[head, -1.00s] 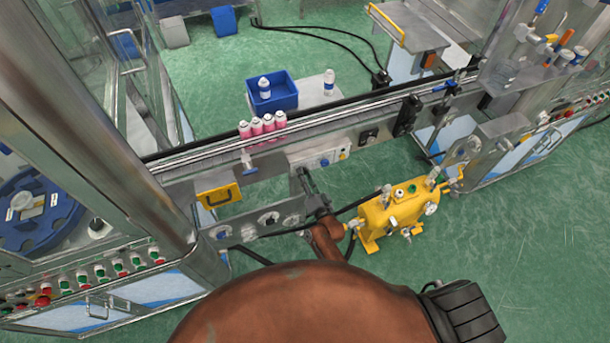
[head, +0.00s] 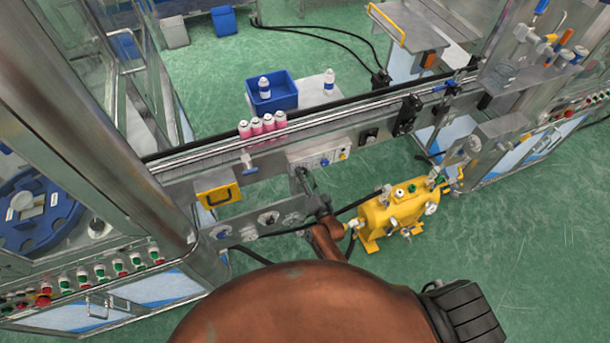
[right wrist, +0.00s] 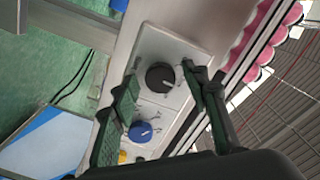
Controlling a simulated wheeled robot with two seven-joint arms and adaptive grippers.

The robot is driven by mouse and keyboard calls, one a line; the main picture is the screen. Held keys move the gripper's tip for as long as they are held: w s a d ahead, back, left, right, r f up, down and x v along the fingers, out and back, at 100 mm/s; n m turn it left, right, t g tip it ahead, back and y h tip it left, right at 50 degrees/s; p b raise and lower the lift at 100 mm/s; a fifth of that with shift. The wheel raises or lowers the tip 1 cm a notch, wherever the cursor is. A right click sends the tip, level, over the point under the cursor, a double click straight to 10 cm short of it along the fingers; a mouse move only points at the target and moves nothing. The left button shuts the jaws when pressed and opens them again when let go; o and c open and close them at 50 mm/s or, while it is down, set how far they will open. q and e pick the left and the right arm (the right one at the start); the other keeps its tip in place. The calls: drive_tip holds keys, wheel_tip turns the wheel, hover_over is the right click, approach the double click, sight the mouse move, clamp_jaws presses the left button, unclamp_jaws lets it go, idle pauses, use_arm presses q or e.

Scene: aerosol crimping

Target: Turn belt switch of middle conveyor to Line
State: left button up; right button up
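The switch panel (head: 332,157) is on the front side of the middle conveyor (head: 225,143). In the right wrist view, a black rotary knob (right wrist: 160,77) with a pale pointer mark sits on this light panel. A blue knob (right wrist: 140,131) and a yellow button (right wrist: 122,158) are beside it. The labels are too small to read. My right gripper (head: 300,178) is at the left end of the panel. In the right wrist view, my right gripper (right wrist: 163,92) is open, its fingers apart on either side of the black knob, with no clear contact. My left gripper is not in view.
A yellow tank (head: 392,212) stands on the floor right of my right forearm. Pink cans (head: 262,125) stand on the conveyor. A yellow-framed box (head: 218,195) and round dials (head: 269,218) are left of the gripper. A blue bin (head: 272,93) is behind the conveyor.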

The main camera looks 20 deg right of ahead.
drive_tip(key=s, duration=1.2)
drive_tip(key=shift+d, duration=0.45)
drive_tip(key=s+d+f+n+g+b, duration=0.1)
drive_tip(key=s+f+n+g, duration=0.3)
drive_tip(key=f, duration=0.6)
drive_tip(key=s+d+f+g, duration=0.1)
drive_tip(key=s+f, duration=0.5)
drive_tip(key=f, duration=0.4)
drive_tip(key=s+d+f+n+g+b, duration=0.1)
drive_tip(key=s+f+n+g, duration=0.3)
drive_tip(key=f, duration=0.6)
drive_tip(key=s+d+f+n+g, duration=0.1)
drive_tip(key=s+d+f+g, duration=0.1)
drive_tip(key=s+f, duration=0.4)
drive_tip(key=s+d+f+g+h+b, duration=0.1)
drive_tip(key=s+d+f+g, duration=0.2)
drive_tip(key=s, duration=1.3)
drive_tip(key=s+d+f+n+g, duration=0.1)
drive_tip(key=s+d+f, duration=0.3)
drive_tip(key=s+f, duration=0.5)
drive_tip(key=s+g, duration=0.1)
drive_tip(key=s, duration=0.2)
drive_tip(key=shift+d+f+n+g+b, duration=0.3)
drive_tip(key=shift+f+g, duration=0.1)
